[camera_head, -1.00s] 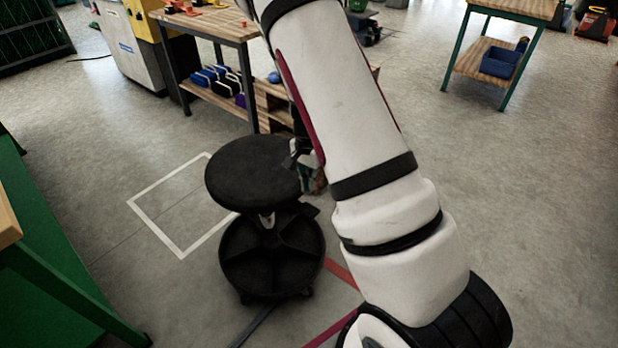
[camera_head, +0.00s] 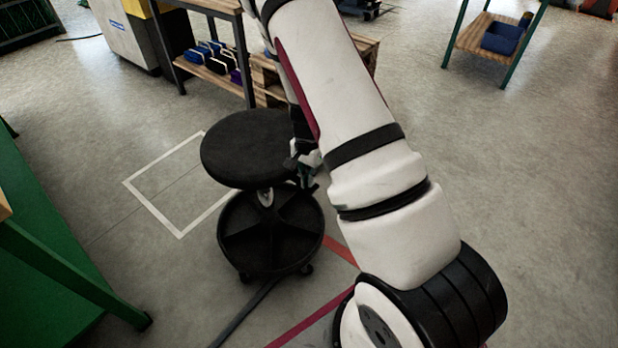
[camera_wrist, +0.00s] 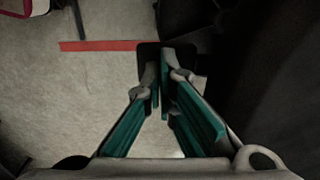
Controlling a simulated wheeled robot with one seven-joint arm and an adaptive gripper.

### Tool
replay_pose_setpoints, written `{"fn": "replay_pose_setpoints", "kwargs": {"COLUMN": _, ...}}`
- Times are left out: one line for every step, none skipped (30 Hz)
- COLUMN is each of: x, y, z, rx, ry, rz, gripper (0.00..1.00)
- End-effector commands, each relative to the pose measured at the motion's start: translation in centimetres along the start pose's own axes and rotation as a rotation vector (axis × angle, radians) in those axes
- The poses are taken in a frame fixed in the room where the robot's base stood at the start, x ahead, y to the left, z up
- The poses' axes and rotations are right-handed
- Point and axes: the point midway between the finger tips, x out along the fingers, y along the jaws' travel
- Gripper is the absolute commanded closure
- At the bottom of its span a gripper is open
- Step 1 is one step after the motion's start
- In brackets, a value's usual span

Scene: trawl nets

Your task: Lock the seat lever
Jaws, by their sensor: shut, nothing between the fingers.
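A black round stool seat (camera_head: 245,148) stands on a short post above a black tray-like round base (camera_head: 270,240) with casters. My gripper (camera_head: 305,168) is at the right edge of the seat, about at seat height or just below it. In the wrist view my gripper (camera_wrist: 166,76) is shut, its teal-padded fingers together and empty. A dark flat tab, which looks like the seat lever (camera_wrist: 149,52), shows right behind the fingertips. I cannot tell whether they touch. The dark underside of the stool fills the right of the wrist view. In the head view the lever is mostly hidden by my gripper.
A white square outline (camera_head: 180,185) is on the floor left of the stool. A green bench (camera_head: 50,255) stands at left. A workbench with a low shelf (camera_head: 215,75) is behind the stool. The floor at right is clear.

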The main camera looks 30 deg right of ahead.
Motion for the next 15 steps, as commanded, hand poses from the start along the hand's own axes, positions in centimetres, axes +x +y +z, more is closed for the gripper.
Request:
{"fn": "replay_pose_setpoints", "kwargs": {"x": 0.1, "y": 0.0, "z": 0.0, "rx": 0.001, "ry": -0.001, "rz": -0.003, "gripper": 1.0}}
{"fn": "replay_pose_setpoints", "kwargs": {"x": 0.2, "y": 0.0, "z": 0.0, "rx": 0.001, "ry": -0.001, "rz": -0.007, "gripper": 1.0}}
{"fn": "replay_pose_setpoints", "kwargs": {"x": 0.4, "y": 0.0, "z": 0.0, "rx": 0.002, "ry": -0.003, "rz": -0.013, "gripper": 1.0}}
{"fn": "replay_pose_setpoints", "kwargs": {"x": 0.5, "y": 0.0, "z": -0.1, "rx": 0.004, "ry": -0.004, "rz": -0.019, "gripper": 1.0}}
{"fn": "replay_pose_setpoints", "kwargs": {"x": 0.7, "y": 0.0, "z": -0.1, "rx": 0.005, "ry": -0.005, "rz": -0.026, "gripper": 1.0}}
{"fn": "replay_pose_setpoints", "kwargs": {"x": 1.0, "y": 0.0, "z": 0.0, "rx": 0.006, "ry": -0.008, "rz": -0.037, "gripper": 1.0}}
{"fn": "replay_pose_setpoints", "kwargs": {"x": 1.1, "y": 0.1, "z": -0.1, "rx": 0.006, "ry": -0.008, "rz": -0.047, "gripper": 1.0}}
{"fn": "replay_pose_setpoints", "kwargs": {"x": 1.3, "y": 0.1, "z": -0.1, "rx": 0.006, "ry": -0.008, "rz": -0.056, "gripper": 1.0}}
{"fn": "replay_pose_setpoints", "kwargs": {"x": 1.5, "y": 0.1, "z": -0.1, "rx": 0.007, "ry": -0.01, "rz": -0.068, "gripper": 1.0}}
{"fn": "replay_pose_setpoints", "kwargs": {"x": 1.6, "y": 0.1, "z": -0.1, "rx": 0.007, "ry": -0.009, "rz": -0.077, "gripper": 1.0}}
{"fn": "replay_pose_setpoints", "kwargs": {"x": 1.8, "y": 0.1, "z": -0.1, "rx": 0.007, "ry": -0.009, "rz": -0.085, "gripper": 1.0}}
{"fn": "replay_pose_setpoints", "kwargs": {"x": 2.0, "y": 0.2, "z": -0.1, "rx": 0.006, "ry": -0.008, "rz": -0.096, "gripper": 1.0}}
{"fn": "replay_pose_setpoints", "kwargs": {"x": 2.1, "y": 0.2, "z": -0.1, "rx": 0.006, "ry": -0.007, "rz": -0.104, "gripper": 1.0}}
{"fn": "replay_pose_setpoints", "kwargs": {"x": 2.3, "y": 0.2, "z": -0.1, "rx": 0.006, "ry": -0.005, "rz": -0.111, "gripper": 1.0}}
{"fn": "replay_pose_setpoints", "kwargs": {"x": 2.5, "y": 0.3, "z": -0.1, "rx": 0.004, "ry": -0.004, "rz": -0.12, "gripper": 1.0}}
